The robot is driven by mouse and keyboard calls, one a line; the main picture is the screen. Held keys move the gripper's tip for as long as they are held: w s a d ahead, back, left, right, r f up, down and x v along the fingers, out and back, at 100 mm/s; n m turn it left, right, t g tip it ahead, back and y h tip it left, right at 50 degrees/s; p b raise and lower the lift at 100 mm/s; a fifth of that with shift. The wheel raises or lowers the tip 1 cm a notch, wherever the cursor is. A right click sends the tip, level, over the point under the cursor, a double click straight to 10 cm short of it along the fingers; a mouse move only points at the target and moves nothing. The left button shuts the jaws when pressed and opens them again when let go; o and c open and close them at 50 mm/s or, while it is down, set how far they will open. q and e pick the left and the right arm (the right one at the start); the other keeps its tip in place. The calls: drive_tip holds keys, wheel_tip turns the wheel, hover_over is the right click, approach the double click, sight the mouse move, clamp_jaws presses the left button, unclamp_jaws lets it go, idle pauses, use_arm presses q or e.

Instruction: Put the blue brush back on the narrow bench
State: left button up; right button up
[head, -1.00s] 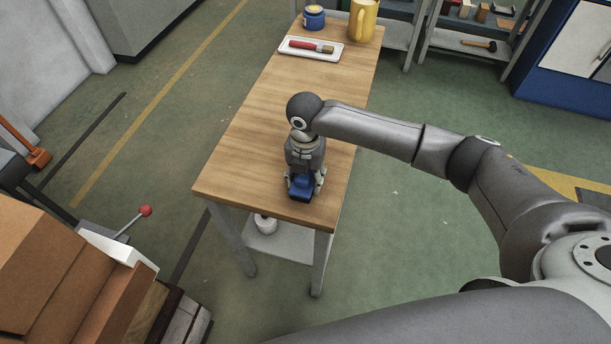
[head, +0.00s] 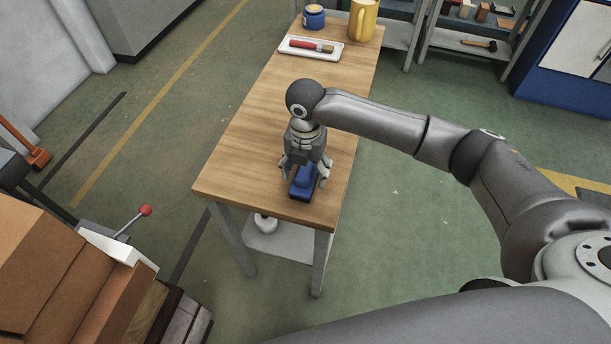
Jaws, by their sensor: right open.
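The blue brush (head: 302,184) sits on the near end of the narrow wooden bench (head: 252,140), close to its front edge. My right gripper (head: 304,178) is just above the brush, pointing down, with its fingers spread open to either side of it. The gripper hides the far part of the brush. My left gripper is not in the head view.
A white tray (head: 287,50) with a red-handled paintbrush (head: 308,46), a blue jar (head: 314,18) and a yellow mug (head: 363,20) stand at the bench's far end. The bench's middle is clear. Cardboard boxes (head: 60,250) are stacked at lower left.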

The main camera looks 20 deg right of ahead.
sight(305, 168)
wheel_tip(305, 168, up, 9)
drive_tip(key=shift+r+b, duration=0.15)
drive_tip(key=shift+b, duration=0.15)
idle(0.5)
